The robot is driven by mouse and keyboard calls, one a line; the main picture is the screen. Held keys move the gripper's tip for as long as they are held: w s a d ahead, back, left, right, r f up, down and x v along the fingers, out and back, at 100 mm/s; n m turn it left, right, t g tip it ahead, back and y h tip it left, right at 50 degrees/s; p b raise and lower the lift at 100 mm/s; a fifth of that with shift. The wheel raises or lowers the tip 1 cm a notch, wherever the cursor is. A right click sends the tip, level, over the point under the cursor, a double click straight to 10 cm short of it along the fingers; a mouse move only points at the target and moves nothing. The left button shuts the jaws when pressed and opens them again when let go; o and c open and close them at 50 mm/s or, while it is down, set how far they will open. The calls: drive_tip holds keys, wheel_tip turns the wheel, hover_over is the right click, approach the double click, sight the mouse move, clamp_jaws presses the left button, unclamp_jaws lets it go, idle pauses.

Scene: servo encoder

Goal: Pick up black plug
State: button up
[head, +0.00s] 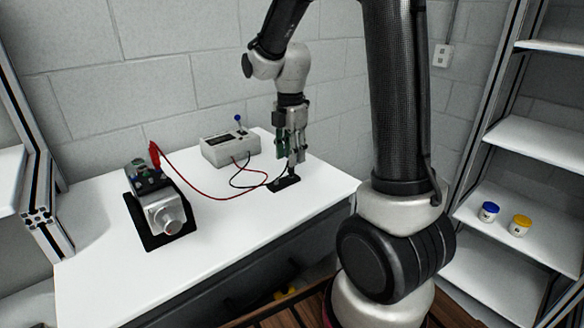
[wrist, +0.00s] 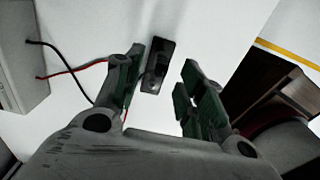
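My gripper (head: 291,158) points down above the right part of the white table, its green-padded fingers apart. In the wrist view the open gripper (wrist: 163,78) has a small black piece (wrist: 156,68) with a grey part on it lying between and beyond its fingertips. That black piece (head: 284,184) is on the table just below the gripper in the head view. A black lead (wrist: 62,65) runs toward it from the meter box and passes behind the left finger. I cannot tell the black plug apart from the black piece.
A white meter box (head: 230,148) with a blue-topped knob stands behind, left of the gripper. A red lead (head: 205,192) loops across the table to a red plug (head: 154,152) at the servo unit (head: 163,213) on a black mat. Blue-lidded (head: 488,211) and yellow-lidded (head: 520,225) jars sit on right-hand shelving.

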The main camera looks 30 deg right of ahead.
wheel_tip(320, 180, down, 3)
drive_tip(key=shift+f, duration=0.2)
drive_tip(key=c, duration=0.9)
drive_tip(key=shift+o, duration=0.2)
clamp_jaws()
